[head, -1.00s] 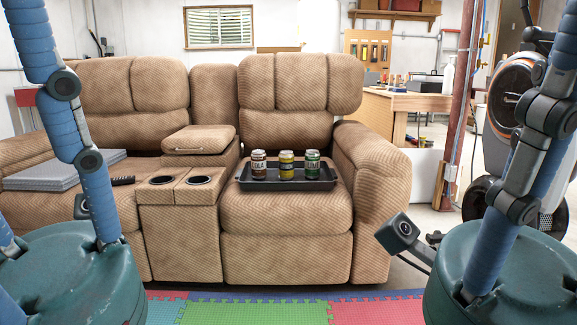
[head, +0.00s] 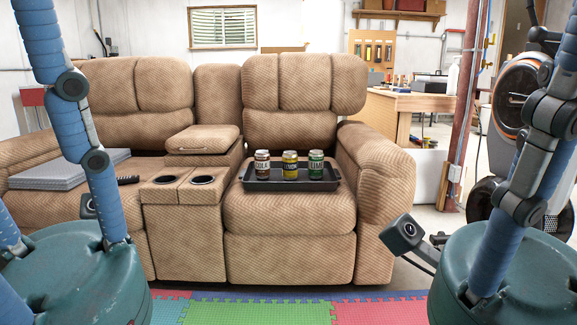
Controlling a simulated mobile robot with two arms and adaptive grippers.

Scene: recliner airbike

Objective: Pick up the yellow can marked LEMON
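The yellow can (head: 290,165) stands upright on a dark tray (head: 268,185) on the right seat of the brown recliner. It is the middle one of three cans; its label is too small to read surely. A brown-red can marked COLA (head: 262,165) stands to its left, and a green can marked LIME (head: 315,165) to its right. My two arms come down at the left and right edges of the view, far from the tray. Neither gripper's fingers show clearly.
The recliner's console has two cup holders (head: 202,180) left of the tray. A grey folded pad (head: 65,172) and a dark remote lie on the left seat. Coloured foam mats (head: 260,310) cover the floor in front. A workbench (head: 410,102) and an exercise bike stand at the right.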

